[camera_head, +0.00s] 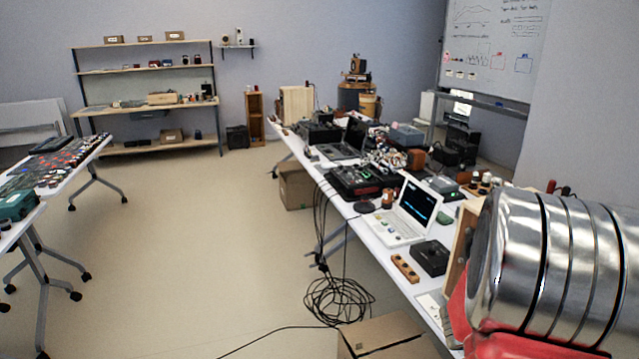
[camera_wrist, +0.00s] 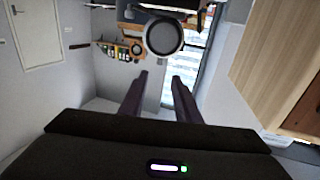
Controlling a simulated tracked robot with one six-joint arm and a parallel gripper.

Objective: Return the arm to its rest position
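My gripper (camera_wrist: 160,77) shows in the wrist view, with its two dark fingers apart and nothing between them. A gap of pale wall and floor shows through the fingers. A dark round thing with a grey face (camera_wrist: 164,36) is beyond the fingertips, near the top of the wrist view; I cannot tell what it is. My gripper does not show in the head view. There, a large silver ringed cylinder with red parts fills the lower right, close to the camera, and looks like part of my arm.
A long white table (camera_head: 385,237) with a white laptop (camera_head: 408,218), a black box (camera_head: 430,258) and tangled cables runs along the right. Another table is at left. The middle floor is clear. A wooden panel (camera_wrist: 275,60) is close at right in the wrist view.

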